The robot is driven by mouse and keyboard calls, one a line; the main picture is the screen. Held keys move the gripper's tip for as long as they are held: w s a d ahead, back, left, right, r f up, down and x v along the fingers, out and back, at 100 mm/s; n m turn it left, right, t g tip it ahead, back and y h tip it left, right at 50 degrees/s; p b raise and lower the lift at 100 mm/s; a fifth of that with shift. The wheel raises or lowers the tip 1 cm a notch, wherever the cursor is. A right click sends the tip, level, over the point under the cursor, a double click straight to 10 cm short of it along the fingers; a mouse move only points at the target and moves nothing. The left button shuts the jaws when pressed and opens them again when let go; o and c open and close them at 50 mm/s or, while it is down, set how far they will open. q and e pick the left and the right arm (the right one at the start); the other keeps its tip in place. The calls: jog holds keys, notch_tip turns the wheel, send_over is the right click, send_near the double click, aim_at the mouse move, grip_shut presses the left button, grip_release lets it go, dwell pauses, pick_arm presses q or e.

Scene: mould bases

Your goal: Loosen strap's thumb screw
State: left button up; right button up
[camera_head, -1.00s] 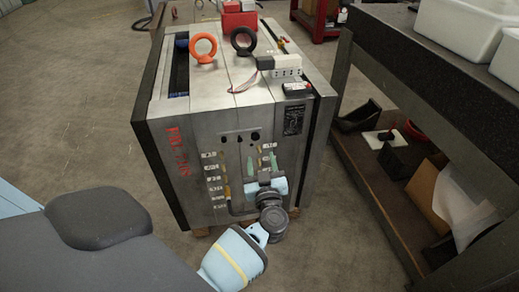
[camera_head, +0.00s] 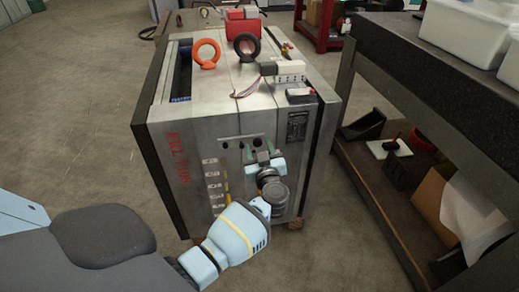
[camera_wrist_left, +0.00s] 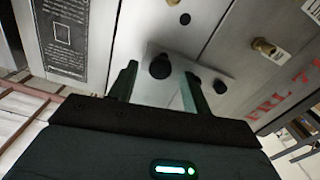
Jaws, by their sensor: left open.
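The strap is a flat metal plate (camera_wrist_left: 192,74) on the front face of the mould base (camera_head: 188,125). The strap shows small in the head view (camera_head: 232,140). My left gripper (camera_head: 263,152) is in front of the upper front face, by the strap's right end. In the left wrist view its open fingers (camera_wrist_left: 159,70) appear on either side of the first thumb screw; contact cannot be told. My right gripper is out of view.
Orange (camera_head: 206,53) and black (camera_head: 246,45) lifting rings, a red block and a small white-grey connector box stand on the mould base. A dark shelf bench (camera_head: 425,95) with white bins stands close on the right. Open floor lies to the left.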

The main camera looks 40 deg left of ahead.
pick_arm(q)
jog(key=shift+w+a, duration=0.25)
jog(key=shift+a, duration=0.05)
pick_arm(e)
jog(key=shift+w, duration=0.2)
pick_arm(q)
jog(key=c, duration=1)
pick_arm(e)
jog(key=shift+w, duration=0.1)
